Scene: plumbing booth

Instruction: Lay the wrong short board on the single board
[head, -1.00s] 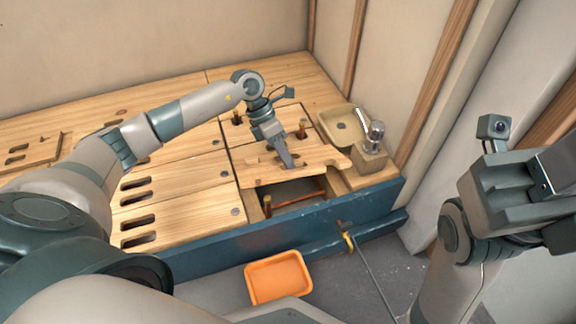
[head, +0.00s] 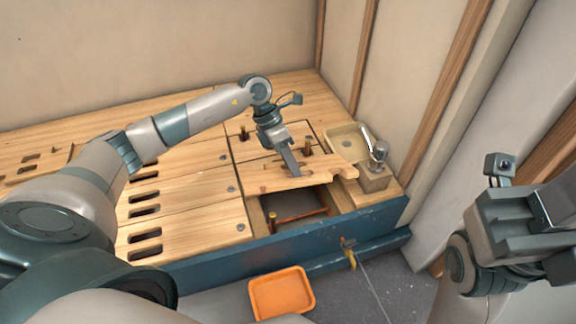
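A short light-wood board (head: 333,174) with a notched right end and a slot is at the floor opening in the middle of the head view. My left gripper (head: 295,171) points down at this board, with its fingertips at the slot. The fingers look closed together on it, and their tips are partly hidden by the wood. The board lies over the back part of the opening (head: 305,205). I cannot tell for sure which floor board is the single board. My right gripper (head: 548,205) is at the right edge, partly cut off, away from the boards.
Copper pipe stubs (head: 307,146) stand up near the board, and pipes show inside the opening. A tan tray (head: 346,139) and a block with a metal fitting (head: 376,170) are at right. A blue beam (head: 300,238) edges the platform. An orange tray (head: 281,293) is on the floor.

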